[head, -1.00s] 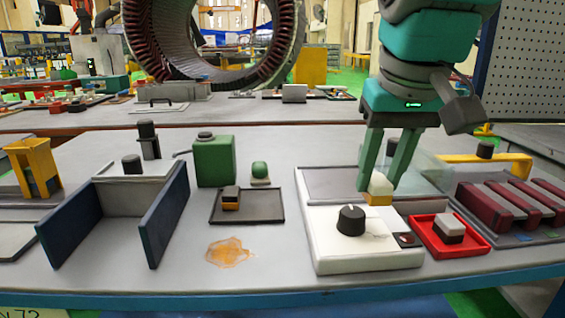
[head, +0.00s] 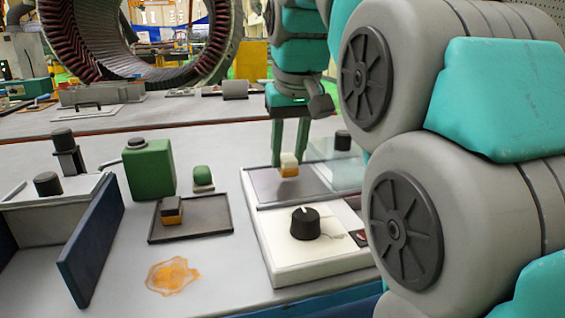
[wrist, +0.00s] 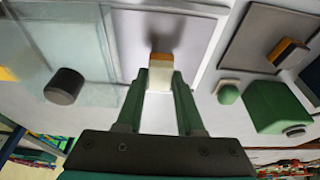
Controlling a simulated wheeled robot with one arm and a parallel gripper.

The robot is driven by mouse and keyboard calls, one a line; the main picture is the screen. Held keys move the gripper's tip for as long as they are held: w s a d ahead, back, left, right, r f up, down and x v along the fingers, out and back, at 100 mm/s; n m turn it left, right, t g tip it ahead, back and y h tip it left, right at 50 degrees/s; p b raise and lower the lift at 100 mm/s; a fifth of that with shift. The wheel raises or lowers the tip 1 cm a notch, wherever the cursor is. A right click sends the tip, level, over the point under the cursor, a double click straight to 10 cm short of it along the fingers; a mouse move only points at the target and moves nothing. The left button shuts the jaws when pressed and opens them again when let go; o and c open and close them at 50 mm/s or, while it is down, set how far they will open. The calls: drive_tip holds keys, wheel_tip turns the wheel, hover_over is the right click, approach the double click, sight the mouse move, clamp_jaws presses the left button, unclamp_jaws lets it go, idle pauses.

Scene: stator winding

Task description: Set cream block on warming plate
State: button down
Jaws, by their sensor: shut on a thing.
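My gripper (head: 289,150) is shut on the cream block (head: 289,164), which has a cream upper part and an orange-brown lower part. The block is upright over the grey warming plate (head: 265,193), behind the black knob of its white housing. I cannot tell whether its underside touches the plate. In the wrist view my gripper (wrist: 160,78) has a finger on each side of the block (wrist: 161,73), with the plate's grey surface (wrist: 135,35) behind it and a dark shadow beside the block.
A dark tray (head: 220,228) with a dark-topped block (head: 171,210) lies left of the plate. A green canister (head: 149,170) and a small green-topped item (head: 203,178) stand behind it. A clear panel (wrist: 65,40) and a black knob (wrist: 64,86) are beside the plate. An orange spill (head: 172,276) lies in front.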

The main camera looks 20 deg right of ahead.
sight(288, 157)
drive_tip(key=shift+f, duration=0.75)
drive_tip(key=shift+f, duration=0.1)
drive_tip(key=c, duration=0.5)
unclamp_jaws()
drive_tip(key=shift+c, duration=0.2)
drive_tip(key=shift+r, duration=0.2)
drive_tip(key=shift+v, duration=0.85)
drive_tip(key=p+v, duration=0.1)
drive_tip(key=v, duration=0.2)
drive_tip(key=shift+w+r+p, duration=0.1)
drive_tip(key=shift+r+p, duration=0.1)
drive_tip(key=shift+p, duration=0.1)
drive_tip(key=s, duration=1.2)
drive_tip(key=shift+f+b, duration=0.1)
drive_tip(key=shift+b, duration=0.2)
drive_tip(key=shift+s, duration=0.15)
